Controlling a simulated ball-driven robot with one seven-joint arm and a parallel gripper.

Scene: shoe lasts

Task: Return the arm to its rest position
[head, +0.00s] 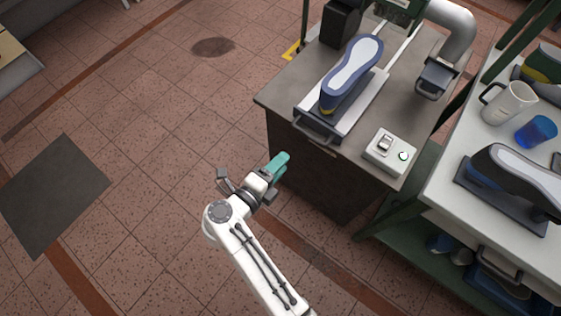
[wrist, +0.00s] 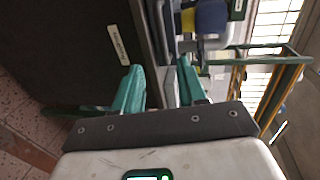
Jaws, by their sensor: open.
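My arm (head: 256,262) reaches up from the bottom of the head view, over the tiled floor. My gripper (head: 279,163) has teal fingers and is in front of the dark cabinet's left side, below its top. In the wrist view, my gripper (wrist: 160,76) has its two teal fingers apart, with no object held between them. The dark cabinet side with a pale label (wrist: 118,44) fills the left of that view.
The cabinet top (head: 279,95) carries a blue shoe last with a pale sole (head: 352,74) on a sliding tray and a switch box (head: 390,152). A bench at right holds a white mug (head: 508,103), a blue cup (head: 536,131) and another last (head: 520,177). Floor at left is open, with a dark mat (head: 52,195).

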